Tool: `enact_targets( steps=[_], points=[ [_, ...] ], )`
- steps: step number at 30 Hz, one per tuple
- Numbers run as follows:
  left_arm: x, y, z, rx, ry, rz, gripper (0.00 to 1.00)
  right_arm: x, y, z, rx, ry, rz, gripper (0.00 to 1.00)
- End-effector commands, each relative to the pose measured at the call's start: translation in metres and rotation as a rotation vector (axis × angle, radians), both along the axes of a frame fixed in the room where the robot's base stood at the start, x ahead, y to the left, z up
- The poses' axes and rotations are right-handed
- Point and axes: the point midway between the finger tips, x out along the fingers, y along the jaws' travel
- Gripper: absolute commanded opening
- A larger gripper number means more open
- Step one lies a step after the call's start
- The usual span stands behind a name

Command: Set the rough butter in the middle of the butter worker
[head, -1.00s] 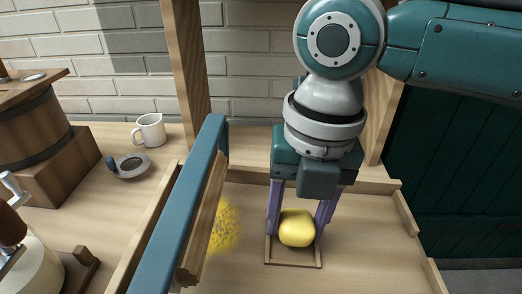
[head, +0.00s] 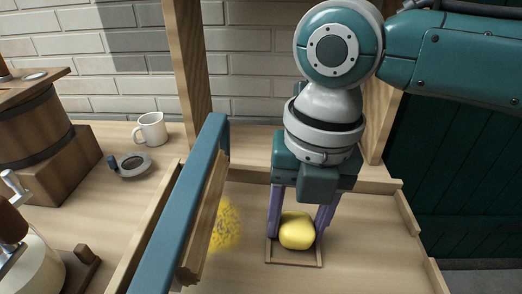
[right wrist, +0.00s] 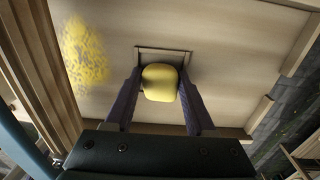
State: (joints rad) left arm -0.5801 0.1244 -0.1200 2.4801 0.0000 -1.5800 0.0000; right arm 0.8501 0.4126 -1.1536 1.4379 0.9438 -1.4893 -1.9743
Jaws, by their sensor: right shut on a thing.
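The rough butter is a smooth yellow lump (head: 297,231), also in the right wrist view (right wrist: 160,83). My right gripper (head: 299,228) points down with its purple fingers on either side of the lump and is shut on it. The lump is over a small square wooden frame (head: 294,264) on the butter worker; I cannot tell whether it touches the board. The butter worker (head: 372,242) is a pale wooden tray with low rims. A blue beam (head: 178,215) with a wooden ridged roller (head: 203,222) runs along its left part. My left gripper is not in view.
A patch of yellow crumbs (head: 226,224) lies between roller and frame. The worker's right part is bare. On the bench at left are a white mug (head: 151,129), a grey round dish (head: 133,164), a wooden barrel (head: 35,125) and a crank device (head: 25,260).

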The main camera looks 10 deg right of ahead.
Motion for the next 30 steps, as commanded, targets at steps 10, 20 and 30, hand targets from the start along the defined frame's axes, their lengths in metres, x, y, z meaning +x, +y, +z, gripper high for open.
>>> enact_targets(
  steps=[10, 20, 30],
  points=[
    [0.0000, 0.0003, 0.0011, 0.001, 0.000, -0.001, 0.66, -0.0001, 0.0001, 0.0001, 0.000, 0.000, 0.000, 0.06],
    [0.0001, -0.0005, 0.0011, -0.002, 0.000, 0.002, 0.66, 0.0001, 0.0002, 0.0002, 0.000, 0.000, 0.000, 0.90],
    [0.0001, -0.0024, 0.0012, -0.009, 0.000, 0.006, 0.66, -0.0001, 0.0000, 0.0001, 0.000, 0.000, 0.000, 0.70]
  ],
)
